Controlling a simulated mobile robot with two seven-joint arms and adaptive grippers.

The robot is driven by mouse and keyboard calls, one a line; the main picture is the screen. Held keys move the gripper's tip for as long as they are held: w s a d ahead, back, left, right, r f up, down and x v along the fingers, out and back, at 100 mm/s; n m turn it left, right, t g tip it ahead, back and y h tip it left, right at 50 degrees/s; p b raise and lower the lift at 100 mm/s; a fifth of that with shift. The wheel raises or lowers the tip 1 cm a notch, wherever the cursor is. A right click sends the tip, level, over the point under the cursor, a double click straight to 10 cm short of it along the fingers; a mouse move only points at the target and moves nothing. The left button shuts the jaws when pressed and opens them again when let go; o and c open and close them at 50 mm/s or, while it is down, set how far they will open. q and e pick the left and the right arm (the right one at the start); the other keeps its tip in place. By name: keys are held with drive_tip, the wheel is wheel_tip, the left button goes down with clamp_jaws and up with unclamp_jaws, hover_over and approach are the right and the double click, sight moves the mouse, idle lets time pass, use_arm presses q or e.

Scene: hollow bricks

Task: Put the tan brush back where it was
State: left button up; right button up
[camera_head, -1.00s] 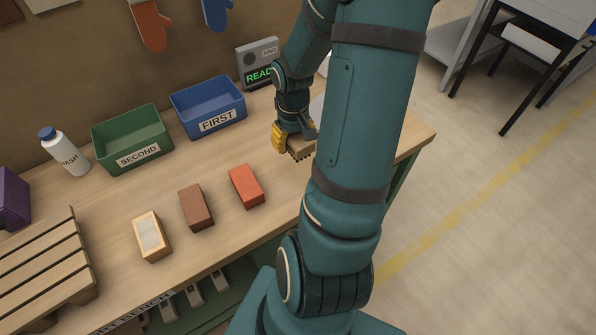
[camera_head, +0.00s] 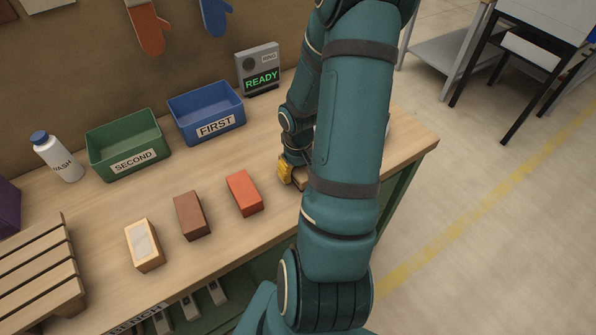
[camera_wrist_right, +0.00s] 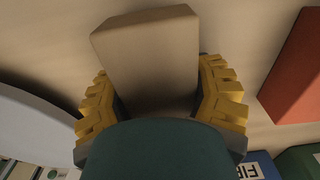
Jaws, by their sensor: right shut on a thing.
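My right gripper (camera_head: 288,172) is low over the right part of the bench, right of the orange-red brick, and partly hidden behind my own arm. It is shut on the tan brush (camera_head: 303,180), of which only a small piece shows in the head view. In the right wrist view, the brush's plain tan body (camera_wrist_right: 150,60) sits between the yellow fingers (camera_wrist_right: 155,105). Its bristles are hidden there. I cannot tell whether the brush touches the bench. My left gripper is not in view.
An orange-red brick (camera_head: 245,193), a brown brick (camera_head: 191,215) and a tan brick with a pale top (camera_head: 144,246) lie in a row. Behind stand the blue FIRST bin (camera_head: 207,113), green SECOND bin (camera_head: 127,145) and READY display (camera_head: 261,70). A slatted pallet (camera_head: 38,275) is at left.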

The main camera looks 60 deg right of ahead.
drive_tip(key=shift+r, duration=0.1)
drive_tip(key=o, duration=0.8)
drive_tip(key=shift+f, duration=0.2)
drive_tip(key=o, duration=0.5)
drive_tip(key=shift+r, duration=0.1)
drive_tip(key=shift+r, duration=0.2)
wheel_tip(320, 180, up, 12)
drive_tip(key=p, duration=0.3)
drive_tip(key=shift+f+p, duration=0.1)
drive_tip(key=shift+p, duration=0.2)
